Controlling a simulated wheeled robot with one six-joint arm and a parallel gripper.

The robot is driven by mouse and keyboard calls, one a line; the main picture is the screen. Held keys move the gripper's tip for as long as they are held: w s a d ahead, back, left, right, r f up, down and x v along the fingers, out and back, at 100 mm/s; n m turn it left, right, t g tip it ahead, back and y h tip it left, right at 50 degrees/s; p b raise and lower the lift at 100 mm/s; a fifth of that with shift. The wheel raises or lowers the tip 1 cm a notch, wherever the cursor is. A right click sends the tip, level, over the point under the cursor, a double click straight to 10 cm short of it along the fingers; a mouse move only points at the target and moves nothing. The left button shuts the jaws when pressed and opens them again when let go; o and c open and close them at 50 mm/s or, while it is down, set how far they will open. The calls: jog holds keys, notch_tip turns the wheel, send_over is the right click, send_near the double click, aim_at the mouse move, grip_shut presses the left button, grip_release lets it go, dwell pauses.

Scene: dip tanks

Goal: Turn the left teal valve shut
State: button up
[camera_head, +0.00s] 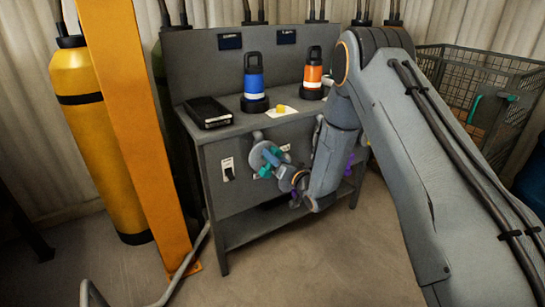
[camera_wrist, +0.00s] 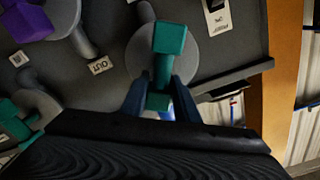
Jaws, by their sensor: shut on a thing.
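The left teal valve (camera_head: 270,157) is on the front panel of the grey bench, with a round grey disc behind its handle. In the wrist view its teal handle (camera_wrist: 169,42) runs roughly up and down the picture. My gripper (camera_wrist: 160,97) is shut on this handle, one dark finger on each side. In the head view my gripper (camera_head: 285,177) reaches the valve from the front right, and my wrist hides part of it. A second teal handle (camera_wrist: 14,122) is at the left edge of the wrist view.
A purple handle (camera_wrist: 25,20) and an "OUT" label (camera_wrist: 100,65) are near the valve. A white switch plate (camera_head: 228,168) is left of it. Blue (camera_head: 253,85) and orange (camera_head: 312,77) bottles stand on the bench. An orange post (camera_head: 135,120) stands at left.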

jog(key=m, duration=0.3)
jog(key=shift+w+d+f, duration=0.15)
jog(key=shift+d+f, duration=0.05)
jog(key=shift+d, duration=0.05)
jog(key=m, duration=0.3)
jog(key=shift+w+d+f+m, duration=0.15)
jog(key=shift+d+f+m, duration=0.05)
jog(key=shift+f+m, duration=0.1)
jog(key=m, duration=0.2)
jog(key=f+m, duration=0.1)
jog(key=m, duration=0.2)
jog(key=shift+d+f, duration=0.1)
jog(key=shift+d, duration=0.05)
jog(key=shift+m, duration=0.3)
jog(key=o, duration=0.8)
jog(key=shift+c, duration=0.2)
jog(key=v, duration=0.7)
jog(key=shift+s+d+p, duration=0.25)
jog(key=shift+p, duration=0.1)
